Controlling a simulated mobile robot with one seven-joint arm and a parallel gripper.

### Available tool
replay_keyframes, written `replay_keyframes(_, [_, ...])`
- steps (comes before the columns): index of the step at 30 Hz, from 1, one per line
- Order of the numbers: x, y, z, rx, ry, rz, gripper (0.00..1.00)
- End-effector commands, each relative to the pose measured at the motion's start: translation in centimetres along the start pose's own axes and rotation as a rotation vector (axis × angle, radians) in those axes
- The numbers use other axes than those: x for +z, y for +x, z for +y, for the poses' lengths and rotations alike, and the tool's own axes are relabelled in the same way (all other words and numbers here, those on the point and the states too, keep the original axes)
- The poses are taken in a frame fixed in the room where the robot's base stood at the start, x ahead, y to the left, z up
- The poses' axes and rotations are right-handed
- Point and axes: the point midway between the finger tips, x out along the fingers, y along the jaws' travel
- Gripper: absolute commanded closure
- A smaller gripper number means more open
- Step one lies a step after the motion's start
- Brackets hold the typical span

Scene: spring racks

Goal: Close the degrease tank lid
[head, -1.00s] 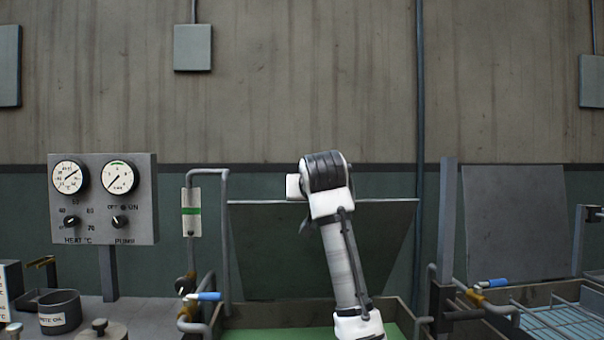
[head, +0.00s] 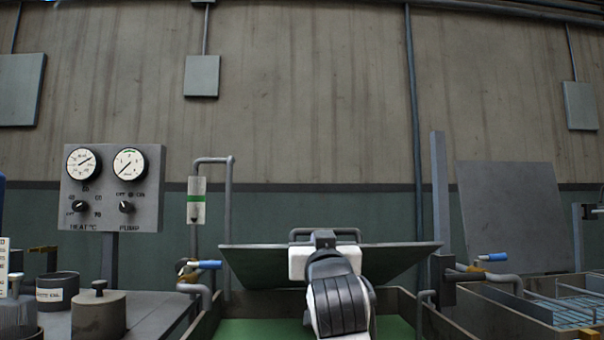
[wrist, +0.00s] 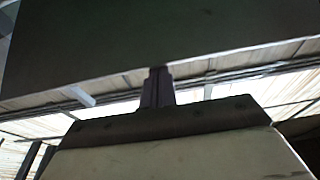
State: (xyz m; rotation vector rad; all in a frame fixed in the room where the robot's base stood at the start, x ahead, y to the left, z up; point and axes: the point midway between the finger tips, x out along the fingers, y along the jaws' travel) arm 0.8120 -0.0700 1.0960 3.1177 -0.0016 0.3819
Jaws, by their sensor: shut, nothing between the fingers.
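The degrease tank lid (head: 255,265) is a dark panel over the green-bottomed tank (head: 265,330), in the middle of the head view. It tilts forward, part-way down, with its underside towards me. A grey bar handle (head: 345,231) shows above its front edge. My gripper (head: 323,238) is at the middle of that edge, close to the handle. In the wrist view its fingers (wrist: 157,88) are shut and empty, and their tips meet the dark lid (wrist: 150,45). My wrist hides part of the lid, and I cannot tell exactly where the fingertips touch.
A panel with two gauges (head: 112,188) stands at the left, above a bench with a lidded pot (head: 98,315) and tins. Pipes with blue-handled valves (head: 208,265) flank the tank. At the right, a post (head: 441,195) and another tank with a wire rack (head: 560,300) stand close.

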Motion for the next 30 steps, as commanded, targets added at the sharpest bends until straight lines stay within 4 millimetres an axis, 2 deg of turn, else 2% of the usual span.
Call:
replay_keyframes(1, [2.3,-1.0,-0.1,-0.001,0.001,0.024,1.0])
replay_keyframes(11, [8.1,-4.9,0.0,-0.001,0.002,0.187,1.0])
replay_keyframes(15, [9.9,-5.9,0.0,-0.001,0.001,0.189,1.0])
replay_keyframes(21, [11.8,-6.8,0.0,-0.001,0.002,0.188,1.0])
replay_keyframes(30, [12.6,-7.1,0.0,-0.001,0.001,0.188,1.0])
